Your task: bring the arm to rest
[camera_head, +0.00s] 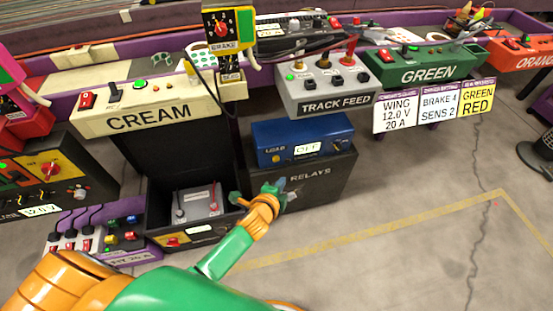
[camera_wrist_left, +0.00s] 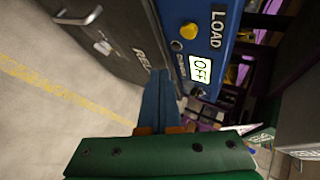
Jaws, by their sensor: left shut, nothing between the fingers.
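My left gripper (camera_head: 274,190) is at the end of my green and orange arm, in front of the relays box. Its blue fingers (camera_wrist_left: 159,88) are together in the left wrist view, with nothing seen between them. The dark relays box (camera_head: 318,182) stands on the floor just behind the gripper. The blue load box (camera_head: 300,138) sits on top of it, with a display reading OFF that also shows in the left wrist view (camera_wrist_left: 201,68). I cannot tell whether the fingers touch either box. My right gripper is in neither view.
The cream station (camera_head: 150,112) stands left, above an open black case holding a grey unit (camera_head: 197,203). The track feed box (camera_head: 325,90) and green station (camera_head: 425,68) are behind. Switch modules (camera_head: 75,238) sit at lower left. The floor (camera_head: 400,250) at right is clear.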

